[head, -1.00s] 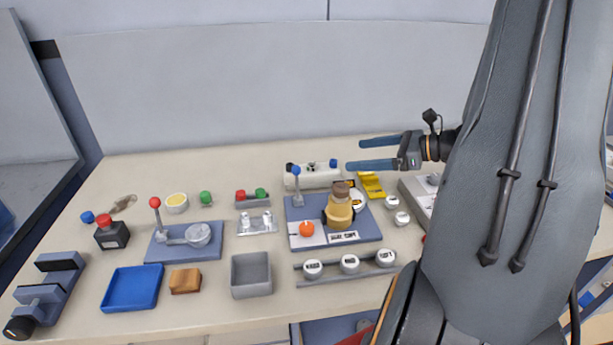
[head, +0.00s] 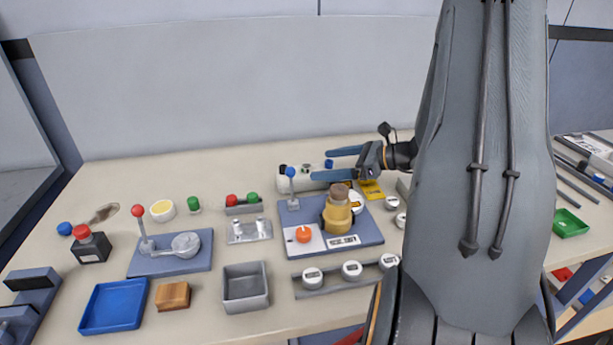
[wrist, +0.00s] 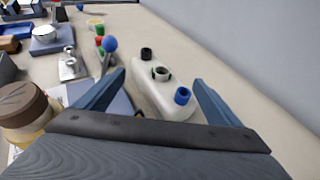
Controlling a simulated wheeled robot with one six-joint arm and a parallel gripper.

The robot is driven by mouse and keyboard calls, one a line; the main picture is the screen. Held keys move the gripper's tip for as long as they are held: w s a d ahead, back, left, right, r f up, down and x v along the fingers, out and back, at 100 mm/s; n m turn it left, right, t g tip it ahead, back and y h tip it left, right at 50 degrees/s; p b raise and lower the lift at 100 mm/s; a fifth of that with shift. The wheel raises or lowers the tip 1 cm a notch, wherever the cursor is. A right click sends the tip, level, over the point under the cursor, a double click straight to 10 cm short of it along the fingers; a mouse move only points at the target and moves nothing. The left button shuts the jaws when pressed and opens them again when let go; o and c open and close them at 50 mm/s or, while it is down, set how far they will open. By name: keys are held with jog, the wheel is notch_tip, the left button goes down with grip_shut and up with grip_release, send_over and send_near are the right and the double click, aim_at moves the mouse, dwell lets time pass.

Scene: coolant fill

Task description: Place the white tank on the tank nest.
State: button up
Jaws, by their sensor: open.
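The white tank (head: 296,181) is a long white block lying at the back of the table, with black and blue caps on top. In the wrist view the tank (wrist: 160,97) lies between and beyond my two blue fingers, without visible contact. My gripper (head: 338,163) is open and empty, above and just right of the tank in the head view; it also shows in the wrist view (wrist: 160,92). I cannot tell for sure which fixture is the tank nest.
A blue-grey board (head: 368,233) with a blue-knobbed lever (head: 291,180) and a corked yellow jar (head: 338,210) stands in front of the tank. A yellow bracket (head: 371,190) is to the right.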

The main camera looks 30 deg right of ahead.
aim_at(312, 167)
jog(key=shift+p+x, duration=1.2)
jog(key=shift+x, duration=1.6)
jog(key=shift+s+f, duration=0.15)
jog(key=shift+f, duration=0.05)
jog(key=c, duration=1.7)
